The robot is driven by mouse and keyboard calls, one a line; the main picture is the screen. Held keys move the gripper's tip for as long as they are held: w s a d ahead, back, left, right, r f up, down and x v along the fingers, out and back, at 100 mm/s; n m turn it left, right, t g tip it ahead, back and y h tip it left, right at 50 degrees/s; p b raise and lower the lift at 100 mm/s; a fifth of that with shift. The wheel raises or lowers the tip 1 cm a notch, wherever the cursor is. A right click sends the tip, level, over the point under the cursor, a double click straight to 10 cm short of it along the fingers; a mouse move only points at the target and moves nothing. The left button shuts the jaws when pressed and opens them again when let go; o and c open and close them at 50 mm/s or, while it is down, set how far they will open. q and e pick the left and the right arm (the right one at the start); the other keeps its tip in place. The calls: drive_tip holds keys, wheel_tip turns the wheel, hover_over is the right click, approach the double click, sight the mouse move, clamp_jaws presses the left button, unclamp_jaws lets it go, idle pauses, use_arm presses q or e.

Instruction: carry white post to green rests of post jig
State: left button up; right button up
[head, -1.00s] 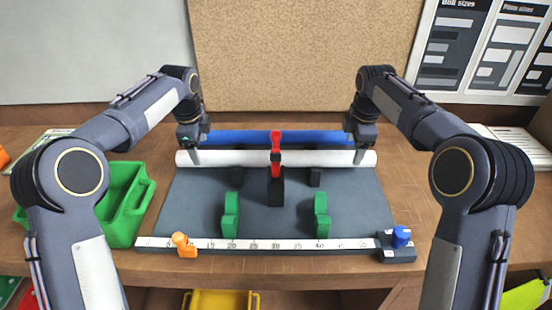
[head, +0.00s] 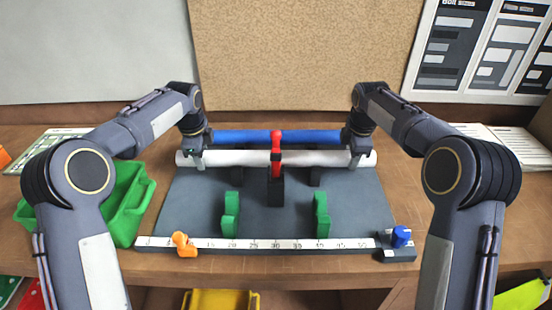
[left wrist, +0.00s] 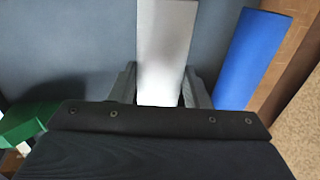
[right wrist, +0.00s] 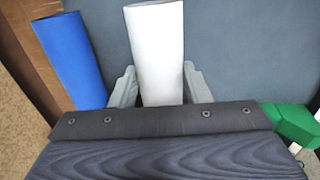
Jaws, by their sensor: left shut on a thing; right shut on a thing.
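The white post (head: 235,158) lies level across the back of the post jig, on or just above black supports. It also shows in the left wrist view (left wrist: 165,45) and the right wrist view (right wrist: 156,50). My left gripper (head: 197,160) is shut on the post near its left end. My right gripper (head: 357,157) is shut on it near its right end. The two green rests (head: 231,215) and (head: 321,214) stand empty on the grey jig base, in front of the post. The red clamp (head: 276,150) stands upright at the middle and hides part of the post.
A blue post (head: 262,137) lies behind the white one. A ruler strip (head: 275,244) with an orange stop (head: 184,245) runs along the front edge. A blue knob (head: 401,236) sits at the front right. A green bin (head: 125,205) stands left of the jig.

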use_arm(q)
drive_tip(key=c, duration=0.5)
use_arm(e)
drive_tip(key=c, duration=0.5)
use_arm(q)
drive_tip(key=shift+w+r, duration=0.1)
drive_tip(key=shift+r, duration=0.1)
drive_tip(key=shift+c, duration=0.2)
use_arm(e)
drive_tip(key=shift+r, duration=0.2)
drive_tip(key=shift+c, duration=0.2)
